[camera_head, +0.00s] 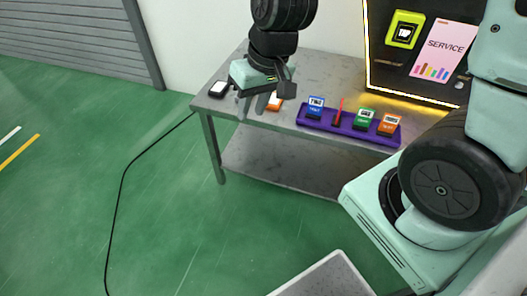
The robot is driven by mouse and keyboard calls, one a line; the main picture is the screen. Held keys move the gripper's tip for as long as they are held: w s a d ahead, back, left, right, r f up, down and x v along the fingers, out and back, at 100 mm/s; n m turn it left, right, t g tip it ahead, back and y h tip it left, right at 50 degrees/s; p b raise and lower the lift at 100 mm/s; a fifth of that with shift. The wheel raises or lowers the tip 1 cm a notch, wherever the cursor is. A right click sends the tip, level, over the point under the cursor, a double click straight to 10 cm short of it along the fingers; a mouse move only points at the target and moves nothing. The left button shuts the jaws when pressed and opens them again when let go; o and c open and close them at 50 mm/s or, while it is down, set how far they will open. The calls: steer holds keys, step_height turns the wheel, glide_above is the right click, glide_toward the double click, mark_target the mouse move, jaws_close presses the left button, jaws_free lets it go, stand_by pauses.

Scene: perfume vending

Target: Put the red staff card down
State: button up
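A thin red upright piece (339,111), which looks like the red card seen nearly edge-on, stands in the purple tray (320,126) on the metal table. It is between a blue-fronted block and a green-fronted block. My gripper (253,105) is over the table's front left part, left of the tray and apart from the red piece. Its two fingers point down with a gap between them, and I see nothing held. An orange and white item (274,103) is just right of the fingers, partly hidden by them.
A blue block (315,108), a green block (364,120) and an orange block (388,125) share the tray. A black item with a white face (219,89) lies at the table's left. A dark machine with a pink SERVICE panel (446,50) stands behind. A black cable (123,175) crosses the green floor.

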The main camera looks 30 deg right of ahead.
steer(key=s+a+r+n+g, duration=0.1)
steer(key=s+a+r+n, duration=0.1)
steer(key=s, duration=0.5)
steer(key=s+a+r+n+h, duration=0.1)
steer(key=s+a+n, duration=0.3)
steer(key=s, duration=0.4)
steer(key=shift+s+a+r+n+g+h, duration=0.3)
steer(key=shift+r+n+g, duration=0.1)
steer(key=shift+r, duration=0.35)
step_height(320, 180, up, 6)
steer(key=p, duration=0.6)
steer(key=shift+w+d, duration=0.1)
